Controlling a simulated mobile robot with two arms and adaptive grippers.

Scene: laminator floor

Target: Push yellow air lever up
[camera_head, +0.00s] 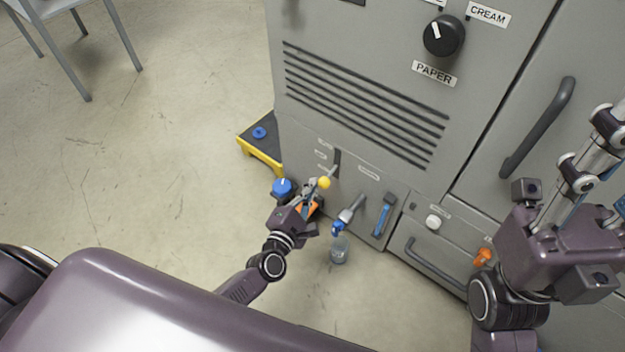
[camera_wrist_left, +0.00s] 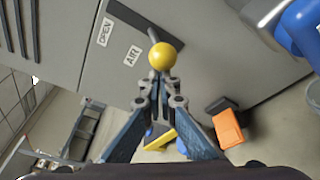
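In the left wrist view the yellow knob (camera_wrist_left: 162,56) sits right at the fingertips, beside the AIR label (camera_wrist_left: 132,55) and the OPEN label (camera_wrist_left: 104,32). My left gripper (camera_head: 315,187) reaches in to the knob. In the wrist view its fingers (camera_wrist_left: 160,88) converge and look shut, with the knob just beyond the tips. I cannot tell if they touch it. My right gripper (camera_head: 600,125) is raised at the right, partly cut off by the frame edge.
A blue-handled valve (camera_head: 338,228) stands over a clear jar (camera_head: 339,250) right of the lever. A blue lever (camera_head: 383,215) and an orange knob (camera_head: 484,257) are further right. A yellow-edged platform (camera_head: 262,158) lies left of the machine. The floor at left is mostly clear.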

